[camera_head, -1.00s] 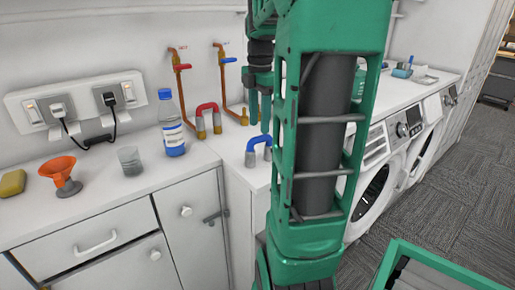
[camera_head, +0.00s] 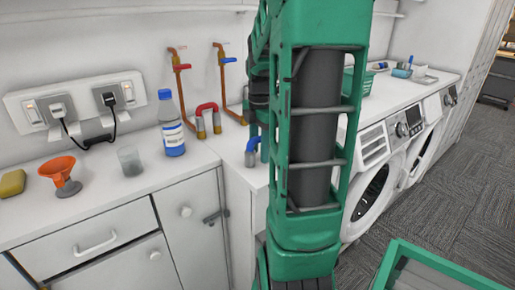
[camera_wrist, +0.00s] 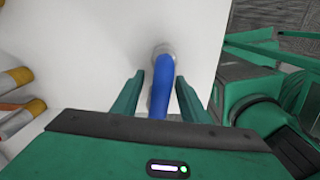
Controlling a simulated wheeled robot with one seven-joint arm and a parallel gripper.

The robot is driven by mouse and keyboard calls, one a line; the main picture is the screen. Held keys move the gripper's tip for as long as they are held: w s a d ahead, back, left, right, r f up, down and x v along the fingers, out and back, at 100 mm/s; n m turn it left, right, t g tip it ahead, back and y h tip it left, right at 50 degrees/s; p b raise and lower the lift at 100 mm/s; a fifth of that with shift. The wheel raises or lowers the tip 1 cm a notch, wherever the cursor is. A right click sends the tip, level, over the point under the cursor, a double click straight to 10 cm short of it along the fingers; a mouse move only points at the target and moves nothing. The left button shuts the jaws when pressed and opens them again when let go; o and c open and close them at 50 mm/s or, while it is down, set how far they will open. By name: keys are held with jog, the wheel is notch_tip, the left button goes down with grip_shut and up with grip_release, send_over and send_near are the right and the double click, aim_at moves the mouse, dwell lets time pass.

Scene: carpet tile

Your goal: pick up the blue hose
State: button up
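The blue hose (camera_head: 252,146) is a short bent blue tube with grey ends at the edge of the white counter, right of the red hose. In the head view my green arm covers its right part. In the wrist view the blue hose (camera_wrist: 161,98) runs up the middle, with one grey end on the counter. My gripper (camera_wrist: 159,97) is open, its two green fingers on either side of the hose, with a gap visible on both sides. In the head view the fingertips are largely hidden behind the arm.
A red hose (camera_head: 207,112) and a water bottle (camera_head: 171,124) stand just left. A glass (camera_head: 130,161), an orange funnel (camera_head: 60,174) and a yellow sponge (camera_head: 12,183) are farther left. Pipes with taps rise along the wall behind. Washing machines (camera_head: 376,183) stand at right.

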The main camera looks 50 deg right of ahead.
grip_shut()
jog(key=shift+r, duration=0.15)
